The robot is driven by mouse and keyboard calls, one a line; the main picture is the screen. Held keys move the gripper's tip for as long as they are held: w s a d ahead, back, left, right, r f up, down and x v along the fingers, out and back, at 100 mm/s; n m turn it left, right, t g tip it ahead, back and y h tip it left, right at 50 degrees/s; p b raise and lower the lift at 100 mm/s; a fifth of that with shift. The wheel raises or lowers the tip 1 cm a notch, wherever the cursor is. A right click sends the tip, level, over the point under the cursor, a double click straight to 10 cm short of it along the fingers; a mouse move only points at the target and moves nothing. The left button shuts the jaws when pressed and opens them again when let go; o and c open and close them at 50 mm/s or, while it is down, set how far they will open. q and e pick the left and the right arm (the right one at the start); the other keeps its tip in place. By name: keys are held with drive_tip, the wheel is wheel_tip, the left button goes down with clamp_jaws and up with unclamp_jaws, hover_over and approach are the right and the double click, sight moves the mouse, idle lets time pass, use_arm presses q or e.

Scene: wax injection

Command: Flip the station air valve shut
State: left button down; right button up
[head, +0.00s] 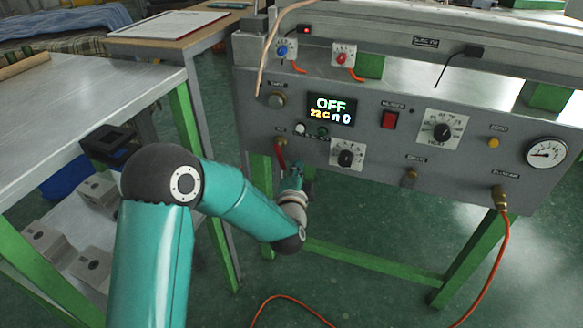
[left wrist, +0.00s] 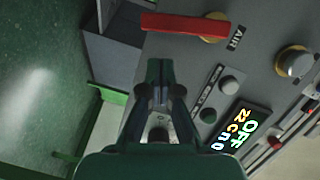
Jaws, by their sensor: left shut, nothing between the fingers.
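The station air valve is a red lever (head: 281,152) low on the left of the grey panel, under a small label. In the head view it hangs down from its pivot. In the left wrist view the red lever (left wrist: 183,26) lies across the top, with its pivot beside the word AIR. My left gripper (head: 293,176) is shut and empty, just below and right of the lever in the head view. In the left wrist view my fingertips (left wrist: 158,66) are together, with a visible gap in the picture between them and the lever. My right gripper is not in view.
The panel (head: 246,88) carries a display (head: 331,109) reading OFF, several knobs, a red switch (head: 389,120) and a gauge (head: 546,152). An orange hose (head: 500,250) hangs at the right. A metal table (head: 80,90) stands left. Green legs stand below the panel.

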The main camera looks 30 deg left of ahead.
use_arm(q)
drive_tip(key=shift+w+d+r, duration=0.1)
drive_tip(key=shift+d+r, duration=0.05)
drive_tip(key=shift+d, duration=0.4)
drive_tip(key=shift+w+d+r, duration=0.1)
drive_tip(key=shift+d+r, duration=0.05)
drive_tip(key=shift+d, duration=0.4)
drive_tip(key=p+v, duration=0.1)
drive_tip(key=v, duration=0.9)
drive_tip(key=shift+f+p, duration=0.15)
drive_tip(key=shift+p, duration=0.15)
drive_tip(key=shift+a, duration=0.25)
drive_tip(key=s+f+n+g+h, duration=0.15)
drive_tip(key=s+f+g, duration=0.25)
drive_tip(key=f, duration=0.8)
drive_tip(key=s+f+n+g+h, duration=0.1)
drive_tip(key=s+f+g+h, duration=0.2)
drive_tip(key=f, duration=0.8)
drive_tip(key=s+d+f+n+g+h, duration=0.3)
drive_tip(key=s+d+f+n+g, duration=0.15)
drive_tip(key=s, duration=0.35)
drive_tip(key=s+d+f+n+g+h, duration=0.2)
drive_tip(key=s+d+f+n+g, duration=0.25)
drive_tip(key=s, duration=0.45)
wheel_tip(320, 180, up, 33)
drive_tip(key=n+p, duration=0.1)
drive_tip(key=p, duration=3)
drive_tip(key=shift+w+d+p, duration=0.15)
drive_tip(key=shift+w+p, duration=0.05)
drive_tip(key=shift+p, duration=0.15)
